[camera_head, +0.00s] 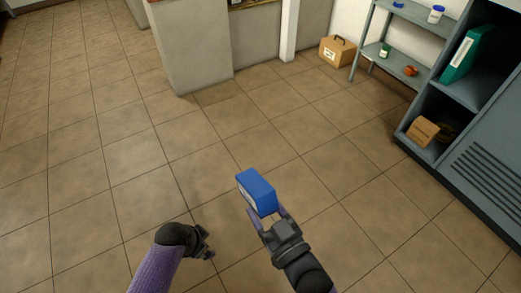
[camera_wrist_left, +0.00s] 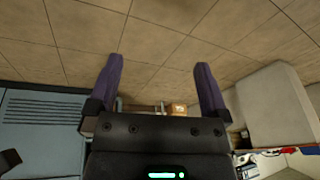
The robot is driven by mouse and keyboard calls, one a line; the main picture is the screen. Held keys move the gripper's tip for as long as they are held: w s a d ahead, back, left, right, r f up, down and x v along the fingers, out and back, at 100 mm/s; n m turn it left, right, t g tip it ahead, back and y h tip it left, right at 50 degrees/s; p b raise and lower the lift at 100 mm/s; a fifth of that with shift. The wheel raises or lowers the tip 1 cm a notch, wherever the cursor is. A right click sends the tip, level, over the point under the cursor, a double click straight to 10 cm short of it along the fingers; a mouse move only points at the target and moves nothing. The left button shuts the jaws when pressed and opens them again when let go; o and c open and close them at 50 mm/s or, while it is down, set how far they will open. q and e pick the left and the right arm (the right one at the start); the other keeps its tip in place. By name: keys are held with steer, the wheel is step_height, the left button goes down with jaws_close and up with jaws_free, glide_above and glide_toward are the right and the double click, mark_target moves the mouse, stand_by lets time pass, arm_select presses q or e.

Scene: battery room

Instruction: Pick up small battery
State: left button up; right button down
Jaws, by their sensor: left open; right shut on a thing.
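A blue box-shaped battery (camera_head: 257,191) with a pale side face is held in my right gripper (camera_head: 268,217), above the tiled floor. The right gripper's fingers are shut on its lower end. My left gripper (camera_head: 208,246) is to the left of it and lower in the head view, apart from the battery. In the left wrist view the two fingers of the left gripper (camera_wrist_left: 158,80) are spread wide with nothing between them.
Open tiled floor (camera_head: 110,190) lies ahead and left. A grey shelf rack (camera_head: 405,55) and a dark cabinet (camera_head: 495,150) stand at the right. A cardboard box (camera_head: 337,51) sits by the wall. A concrete block (camera_head: 195,50) stands at the back.

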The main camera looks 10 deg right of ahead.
arm_select(q)
steer(key=w+d+r+m+h, duration=0.1)
steer(key=w+d+r+m, duration=0.45)
steer(key=w+r, duration=0.5)
step_height(320, 180, up, 19)
steer(key=m, duration=1.1)
glide_above(257, 185)
steer(key=w, duration=0.4)
steer(key=shift+s+d+r+g, duration=0.15)
steer(key=shift+d+g, duration=0.2)
steer(key=shift+g, duration=0.05)
steer(key=s+r+m+y, duration=0.2)
steer(key=s+m, duration=0.1)
steer(key=s+r+m+y, duration=0.1)
steer(key=s+m, duration=0.1)
steer(key=shift+a+g, duration=0.15)
steer(key=shift+g, duration=0.15)
steer(key=shift+f, duration=0.1)
steer(key=f, duration=0.4)
steer(key=w+f, duration=0.1)
steer(key=f, duration=0.7)
steer(key=shift+w+a, duration=0.2)
steer(key=shift+a, duration=0.05)
